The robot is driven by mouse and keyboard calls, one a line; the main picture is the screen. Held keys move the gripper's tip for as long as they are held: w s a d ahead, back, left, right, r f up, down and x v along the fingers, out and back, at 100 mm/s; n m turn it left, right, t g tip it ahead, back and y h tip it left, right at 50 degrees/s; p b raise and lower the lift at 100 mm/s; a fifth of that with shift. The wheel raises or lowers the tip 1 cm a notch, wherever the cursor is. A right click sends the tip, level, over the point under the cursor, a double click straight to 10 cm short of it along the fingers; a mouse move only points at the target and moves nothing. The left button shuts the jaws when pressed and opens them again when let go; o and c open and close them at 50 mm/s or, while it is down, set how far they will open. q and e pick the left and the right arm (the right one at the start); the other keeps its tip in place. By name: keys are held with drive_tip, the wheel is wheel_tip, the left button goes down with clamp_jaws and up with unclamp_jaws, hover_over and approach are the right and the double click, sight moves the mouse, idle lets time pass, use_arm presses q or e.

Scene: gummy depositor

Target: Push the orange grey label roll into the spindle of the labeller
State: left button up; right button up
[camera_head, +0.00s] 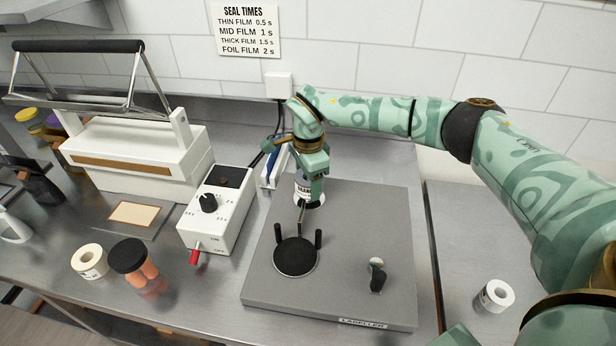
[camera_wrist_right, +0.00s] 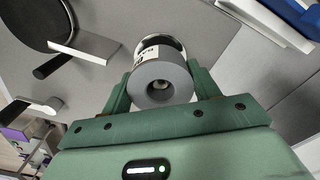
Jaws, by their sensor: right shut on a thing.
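The label roll (camera_head: 306,190), white with dark print, is between the fingers of my right gripper (camera_head: 310,178) at the back left of the labeller (camera_head: 365,235). In the right wrist view the roll (camera_wrist_right: 165,80) shows a grey end face with a round hole, with a finger of the gripper (camera_wrist_right: 160,95) on each side. Something pale shows inside the hole; I cannot tell whether it is the spindle. No orange shows on the roll. The labeller is a grey plate with a black disc (camera_head: 296,257), two dark posts and a small knob (camera_head: 377,275). My left gripper is not in view.
A sealer control box (camera_head: 215,212) stands left of the labeller, with a heat sealer (camera_head: 140,150) behind it. A cream roll (camera_head: 90,261) and a black-lidded jar (camera_head: 137,265) stand at the front left. Another white roll (camera_head: 497,296) stands at the right.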

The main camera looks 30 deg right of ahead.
drive_tip(key=shift+f+b, duration=0.5)
drive_tip(key=shift+f, duration=0.8)
drive_tip(key=o, duration=1.5)
drive_tip(key=shift+c, duration=0.2)
wheel_tip(320, 180, up, 16)
drive_tip(key=p, duration=0.2)
drive_tip(key=shift+r, duration=0.2)
